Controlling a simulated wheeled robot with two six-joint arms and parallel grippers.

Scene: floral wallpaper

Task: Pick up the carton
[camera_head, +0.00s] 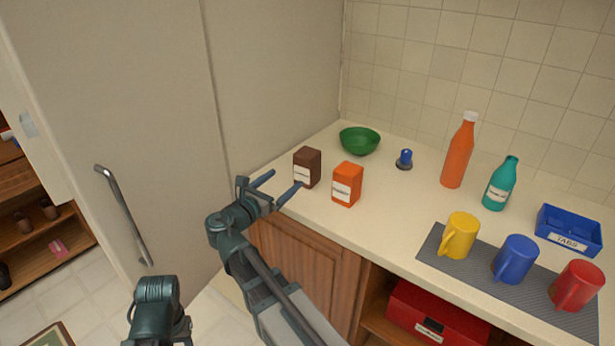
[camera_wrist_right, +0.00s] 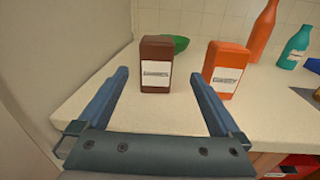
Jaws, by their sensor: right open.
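A brown carton (camera_head: 307,167) with a white label stands upright on the counter near its left end. An orange carton (camera_head: 347,184) with a white label stands just to its right. My right gripper (camera_head: 283,183) is open and empty, at the counter's left edge in front of the brown carton. In the right wrist view the brown carton (camera_wrist_right: 156,64) stands beyond and between the open fingers (camera_wrist_right: 160,84), apart from them. The orange carton (camera_wrist_right: 225,70) is there to the right of the right finger. My left gripper is not clearly in view.
A green bowl (camera_head: 360,141) and a small blue object (camera_head: 404,159) stand behind the cartons. An orange bottle (camera_head: 458,150), a teal bottle (camera_head: 499,185), a blue bin (camera_head: 568,231) and several mugs on a grey mat (camera_head: 432,249) are to the right. A tall cabinet panel (camera_head: 275,80) borders the counter's left.

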